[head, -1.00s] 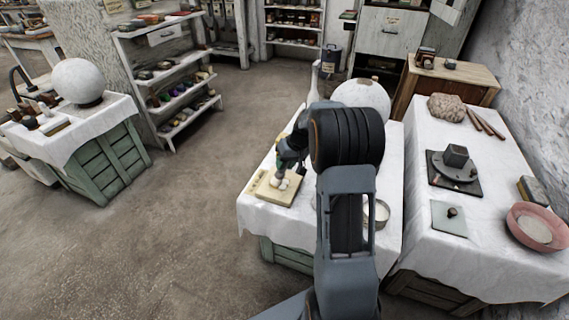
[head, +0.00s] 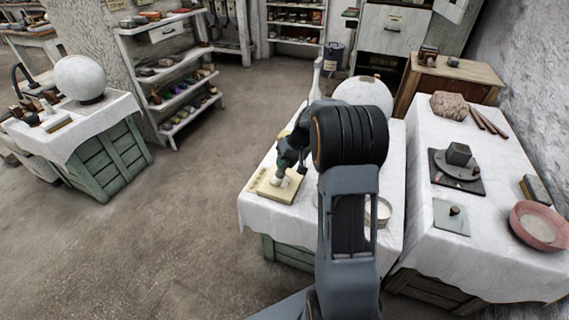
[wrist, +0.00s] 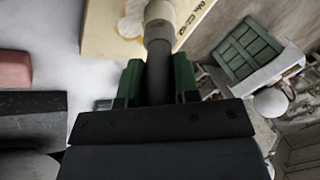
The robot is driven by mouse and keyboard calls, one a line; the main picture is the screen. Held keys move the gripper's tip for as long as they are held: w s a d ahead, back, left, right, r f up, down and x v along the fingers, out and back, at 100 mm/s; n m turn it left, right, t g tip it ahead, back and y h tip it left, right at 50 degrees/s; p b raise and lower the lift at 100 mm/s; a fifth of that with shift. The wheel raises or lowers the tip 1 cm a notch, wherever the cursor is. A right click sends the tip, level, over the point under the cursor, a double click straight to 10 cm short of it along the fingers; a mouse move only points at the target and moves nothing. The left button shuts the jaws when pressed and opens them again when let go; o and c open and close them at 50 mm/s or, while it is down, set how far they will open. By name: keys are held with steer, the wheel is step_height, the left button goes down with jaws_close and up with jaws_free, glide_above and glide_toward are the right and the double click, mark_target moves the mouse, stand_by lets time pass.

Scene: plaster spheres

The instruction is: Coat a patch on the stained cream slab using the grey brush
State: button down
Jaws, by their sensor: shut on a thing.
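The cream slab (head: 267,191) lies flat near the front left of the white-clothed table. It also shows at the top of the wrist view (wrist: 98,28), with dark lettering and a pale whitish patch beside the brush head. My gripper (head: 287,157) is over the slab and is shut on the grey brush (wrist: 158,68), whose handle sits between the green fingers (wrist: 157,82). The brush's pale head (head: 281,181) points down at the slab. It appears to meet the surface, but the exact contact is hard to see. My arm hides part of the table.
A large white sphere (head: 362,92) stands behind my arm on the same table, with a round tin (head: 383,211) to the right. The right-hand table holds a pink bowl (head: 538,226) and a dark turntable (head: 456,172). Open floor (head: 190,230) lies left.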

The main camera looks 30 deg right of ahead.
steer(key=shift+w+d, duration=0.7)
steer(key=shift+d, duration=0.1)
steer(key=shift+s+a, duration=1)
steer(key=shift+a, duration=0.1)
steer(key=shift+w+d, duration=0.1)
steer(key=shift+w+d, duration=0.95)
steer(key=shift+d, duration=0.1)
steer(key=shift+s+a+r+p, duration=0.5)
steer(key=shift+a+r, duration=0.1)
steer(key=shift+r, duration=0.2)
